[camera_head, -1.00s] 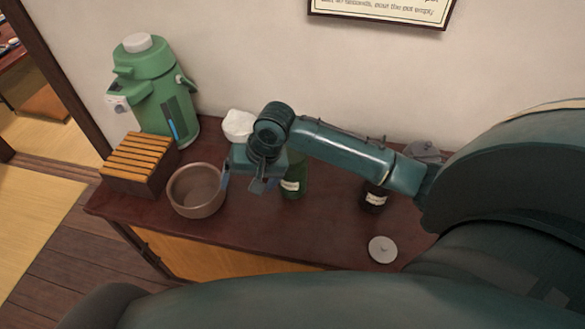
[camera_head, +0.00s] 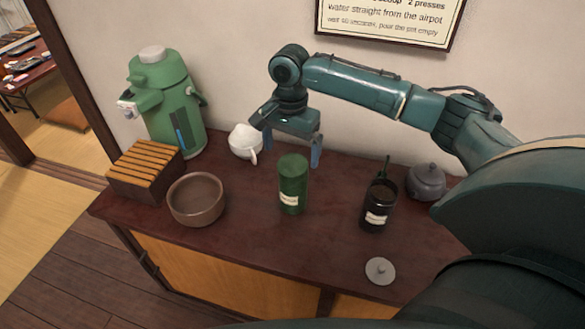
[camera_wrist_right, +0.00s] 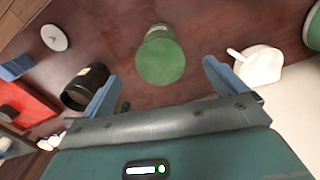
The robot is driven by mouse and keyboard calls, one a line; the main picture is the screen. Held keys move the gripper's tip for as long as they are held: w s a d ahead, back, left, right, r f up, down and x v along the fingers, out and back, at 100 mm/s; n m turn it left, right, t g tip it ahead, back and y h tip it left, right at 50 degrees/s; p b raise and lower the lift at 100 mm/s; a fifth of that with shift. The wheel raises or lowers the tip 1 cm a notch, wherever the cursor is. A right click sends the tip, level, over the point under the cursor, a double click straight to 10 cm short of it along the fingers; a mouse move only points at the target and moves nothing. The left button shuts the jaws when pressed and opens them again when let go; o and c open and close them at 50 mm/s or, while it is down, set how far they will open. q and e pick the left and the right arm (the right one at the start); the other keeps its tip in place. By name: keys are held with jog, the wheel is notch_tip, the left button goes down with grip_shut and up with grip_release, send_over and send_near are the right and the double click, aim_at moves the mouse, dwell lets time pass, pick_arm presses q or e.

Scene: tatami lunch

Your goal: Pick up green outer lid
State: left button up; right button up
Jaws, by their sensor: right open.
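The green canister (camera_head: 291,198) stands upright on the dark wooden counter, with a pale label on its front. Its green outer lid (camera_head: 292,164) is on top, and its round top faces my right wrist camera (camera_wrist_right: 160,63). My right gripper (camera_head: 292,149) is open and empty, raised close to the lid. In the right wrist view, the lid lies between and beyond the two blue fingers (camera_wrist_right: 162,72), with no contact visible. My left gripper is not in view.
A brown bowl (camera_head: 196,199) and slatted wooden box (camera_head: 145,170) stand left, before a green airpot (camera_head: 170,105). An open dark canister (camera_head: 376,207), grey teapot (camera_head: 426,181) and grey disc lid (camera_head: 380,271) are right.

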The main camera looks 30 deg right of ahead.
aim_at(293, 164)
jog(key=shift+w+d+f, duration=0.1)
jog(key=shift+d+f, duration=0.05)
jog(key=shift+f, duration=1.55)
jog(key=shift+d+f, duration=0.1)
jog(key=shift+f, duration=1.6)
jog(key=shift+c, duration=0.6)
jog(key=c, duration=0.9)
